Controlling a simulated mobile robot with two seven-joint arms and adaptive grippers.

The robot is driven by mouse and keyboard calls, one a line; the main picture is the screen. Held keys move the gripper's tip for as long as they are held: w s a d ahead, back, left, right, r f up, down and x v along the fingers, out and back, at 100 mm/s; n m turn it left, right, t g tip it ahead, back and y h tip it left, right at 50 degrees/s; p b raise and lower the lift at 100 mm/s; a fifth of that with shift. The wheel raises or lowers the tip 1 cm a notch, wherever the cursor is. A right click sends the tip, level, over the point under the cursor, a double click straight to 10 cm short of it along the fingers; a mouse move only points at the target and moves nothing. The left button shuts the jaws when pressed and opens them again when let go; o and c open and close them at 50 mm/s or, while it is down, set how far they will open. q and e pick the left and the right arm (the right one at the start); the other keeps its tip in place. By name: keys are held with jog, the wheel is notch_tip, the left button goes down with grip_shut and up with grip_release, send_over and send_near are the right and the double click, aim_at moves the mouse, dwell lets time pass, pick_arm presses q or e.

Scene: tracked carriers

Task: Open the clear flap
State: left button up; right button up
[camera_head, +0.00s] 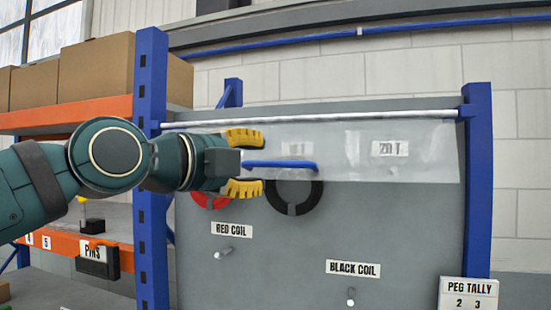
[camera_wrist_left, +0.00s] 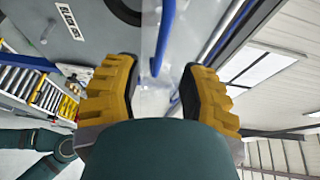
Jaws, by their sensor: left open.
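The clear flap (camera_head: 430,165) hangs from a white rod (camera_head: 380,116) across the top of a grey board. It lies down over the board's upper part, with blurred labels showing through it. A blue handle (camera_head: 285,165) runs along the flap's left half. My left gripper (camera_head: 244,162) is open, with its yellow fingers above and below the handle's left end. In the left wrist view the handle (camera_wrist_left: 164,38) shows between the open fingers (camera_wrist_left: 160,85). I cannot tell whether they touch it. My right gripper is not in view.
A red coil (camera_head: 200,199) and a black coil (camera_head: 293,206) hang on the grey board (camera_head: 410,230); bare pegs stick out below. Blue posts (camera_head: 477,190) flank the board. A shelf with cardboard boxes (camera_head: 97,75) stands left. A peg tally sign (camera_head: 468,293) is lower right.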

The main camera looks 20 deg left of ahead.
aim_at(273, 164)
pick_arm(q)
jog(key=p+x, duration=0.1)
jog(key=x, duration=0.4)
jog(key=shift+w+d, duration=0.1)
jog(key=shift+w, duration=0.25)
jog(key=shift+o, duration=0.2)
grip_shut()
jog(key=shift+s, duration=0.1)
